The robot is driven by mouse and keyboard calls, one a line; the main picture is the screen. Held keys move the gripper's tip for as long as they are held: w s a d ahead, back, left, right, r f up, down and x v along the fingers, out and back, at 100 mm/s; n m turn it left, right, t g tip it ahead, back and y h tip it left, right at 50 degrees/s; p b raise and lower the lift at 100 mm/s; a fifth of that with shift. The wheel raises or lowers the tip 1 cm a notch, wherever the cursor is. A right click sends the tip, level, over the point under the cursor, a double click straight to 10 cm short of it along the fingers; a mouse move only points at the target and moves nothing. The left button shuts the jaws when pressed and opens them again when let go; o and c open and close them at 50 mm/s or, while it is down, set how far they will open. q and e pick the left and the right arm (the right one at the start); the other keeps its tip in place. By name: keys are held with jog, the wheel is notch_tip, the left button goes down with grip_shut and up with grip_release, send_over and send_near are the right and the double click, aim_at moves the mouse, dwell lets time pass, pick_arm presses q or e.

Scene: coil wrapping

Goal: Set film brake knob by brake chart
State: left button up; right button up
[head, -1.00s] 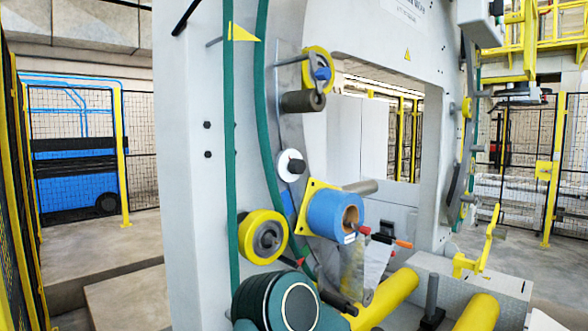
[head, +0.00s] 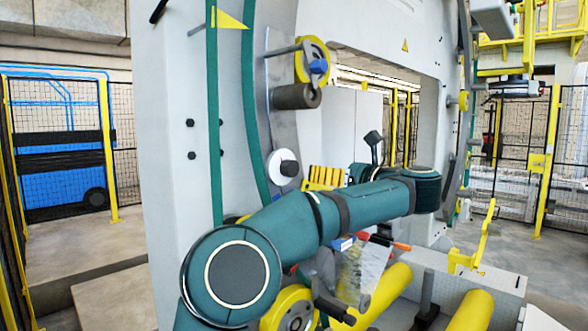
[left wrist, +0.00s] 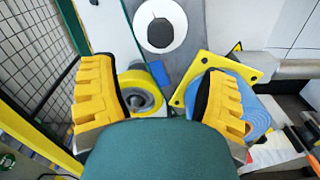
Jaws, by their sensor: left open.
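A white disc with a dark round knob at its centre (head: 285,165) is on the machine's grey plate. I take it to be the brake knob. It also shows at the top of the left wrist view (left wrist: 160,28). My left gripper (head: 322,177) is just right of the disc in the head view, its yellow fingers pointing at the machine. In the left wrist view the fingers (left wrist: 158,78) are wide apart and empty, and the disc lies beyond their gap, not touched. I cannot make out a brake chart or any knob marking. My right gripper is not in view.
A blue film roll (left wrist: 250,112) on a yellow plate (left wrist: 215,65) is beside the right finger; my arm hides it in the head view. A yellow-rimmed roller (left wrist: 140,92) is between the fingers. A grey roller (head: 297,96) and yellow wheel (head: 312,60) are above the disc.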

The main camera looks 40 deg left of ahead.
aim_at(294, 169)
pick_arm(q)
jog(key=a, duration=0.3)
jog(key=a+p, duration=0.1)
jog(key=a, duration=0.3)
jog(key=w+a, duration=0.1)
jog(key=a, duration=0.2)
jog(key=shift+a, duration=0.35)
jog(key=c, duration=1.2)
